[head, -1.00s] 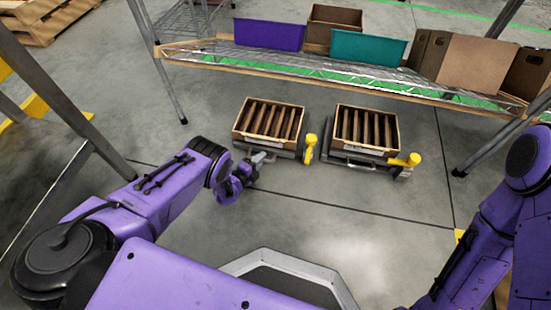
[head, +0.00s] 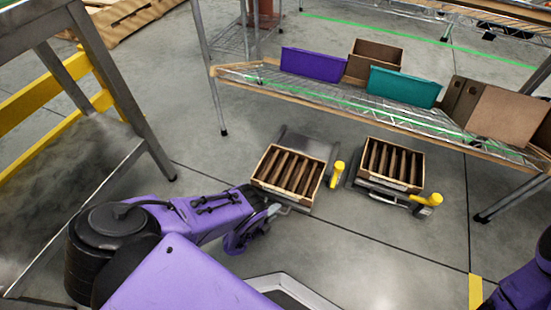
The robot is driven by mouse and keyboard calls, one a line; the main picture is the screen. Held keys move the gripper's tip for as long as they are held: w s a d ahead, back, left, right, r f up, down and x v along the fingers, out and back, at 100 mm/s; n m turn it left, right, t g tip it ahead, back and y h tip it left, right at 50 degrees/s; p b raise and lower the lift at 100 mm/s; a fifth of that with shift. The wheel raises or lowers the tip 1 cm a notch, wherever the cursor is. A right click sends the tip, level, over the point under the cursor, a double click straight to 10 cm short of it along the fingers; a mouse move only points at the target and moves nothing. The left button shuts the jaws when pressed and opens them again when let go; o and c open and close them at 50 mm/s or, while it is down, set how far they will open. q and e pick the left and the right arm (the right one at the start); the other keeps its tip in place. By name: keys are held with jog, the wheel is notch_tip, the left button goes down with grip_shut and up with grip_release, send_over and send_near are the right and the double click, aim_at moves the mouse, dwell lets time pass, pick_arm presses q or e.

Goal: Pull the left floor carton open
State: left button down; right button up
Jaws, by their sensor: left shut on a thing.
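The left floor carton (head: 262,188) is an open-topped brown box with dark slats inside. It sits askew on a grey base plate (head: 306,144), part of which shows bare behind it. My left gripper (head: 272,209) is shut at the carton's near left side, on its front handle; the jaws are small and partly hidden. The right floor carton (head: 392,186) stands apart to the right on its own base with a front handle. My right gripper is out of the view; only a piece of my right arm shows at the lower right.
A wire shelf (head: 340,100) stands behind the cartons, with a purple bin (head: 313,64), a teal bin (head: 404,87) and brown boxes (head: 505,115). Yellow posts (head: 336,174) stand beside both bases. A metal frame (head: 120,85) is at the left.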

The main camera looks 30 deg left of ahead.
pick_arm(q)
jog(key=shift+a, duration=0.15)
jog(key=c, duration=1.1)
grip_release()
jog(key=p+v, duration=0.4)
jog(key=v, duration=0.6)
jog(key=shift+r, duration=0.15)
jog(key=shift+s, duration=0.3)
